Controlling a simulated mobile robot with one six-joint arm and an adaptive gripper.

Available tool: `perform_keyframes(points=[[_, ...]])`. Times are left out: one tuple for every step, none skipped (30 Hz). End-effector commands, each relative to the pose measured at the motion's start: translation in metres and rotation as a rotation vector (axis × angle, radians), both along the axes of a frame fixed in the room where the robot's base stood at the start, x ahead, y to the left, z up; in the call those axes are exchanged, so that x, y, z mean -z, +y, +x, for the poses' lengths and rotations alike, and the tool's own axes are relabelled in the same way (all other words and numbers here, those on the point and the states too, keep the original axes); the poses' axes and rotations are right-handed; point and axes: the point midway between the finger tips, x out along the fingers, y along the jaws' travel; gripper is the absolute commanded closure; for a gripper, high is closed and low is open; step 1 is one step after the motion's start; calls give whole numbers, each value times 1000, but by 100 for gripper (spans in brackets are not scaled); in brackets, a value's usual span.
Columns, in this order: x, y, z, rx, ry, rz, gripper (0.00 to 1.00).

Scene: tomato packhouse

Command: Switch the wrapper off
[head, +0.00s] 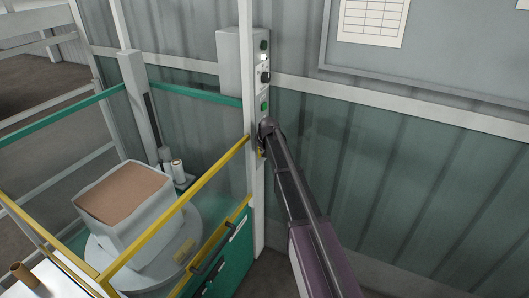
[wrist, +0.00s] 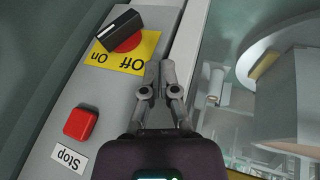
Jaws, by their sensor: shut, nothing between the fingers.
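The wrapper's rotary switch has a black handle (wrist: 117,28) on a red base (wrist: 131,44), over a yellow plate (wrist: 142,52) marked On and Off, upside down in the wrist view. The handle lies diagonally; I cannot tell which mark it points to. My gripper (wrist: 160,66) is shut and empty, its fingertips beside the yellow plate's edge, apart from the handle. In the head view my gripper (head: 266,127) is at the lower part of the control post (head: 247,75) and hides most of the switch. The wrapper's turntable (head: 185,235) carries a wrapped load (head: 130,232).
A red Stop button (wrist: 80,123) is on the same panel. Higher on the post are a lit white lamp (head: 264,58), a black knob (head: 265,77) and a green button (head: 264,106). A yellow rail (head: 190,210) guards the turntable. A wall board (head: 450,50) is at right.

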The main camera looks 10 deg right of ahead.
Motion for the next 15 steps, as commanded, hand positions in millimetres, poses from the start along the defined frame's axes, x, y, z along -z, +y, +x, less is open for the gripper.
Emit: perform_keyframes(points=[[8, 0, 3, 0, 0, 0, 100], [11, 1, 5, 0, 0, 0, 100], [14, 1, 6, 0, 0, 0, 100], [16, 1, 7, 0, 0, 0, 100], [18, 1, 9, 0, 0, 0, 100], [21, 1, 10, 0, 0, 0, 100], [24, 2, 12, 0, 0, 0, 100], [26, 2, 13, 0, 0, 0, 100], [29, 2, 14, 0, 0, 0, 100], [32, 2, 16, -1, 0, 0, 100], [34, 2, 17, -1, 0, 0, 100], [37, 3, 19, -1, 0, 0, 100], [39, 3, 20, -1, 0, 0, 100], [42, 3, 21, -1, 0, 0, 100], [45, 3, 23, -1, 0, 0, 100]])
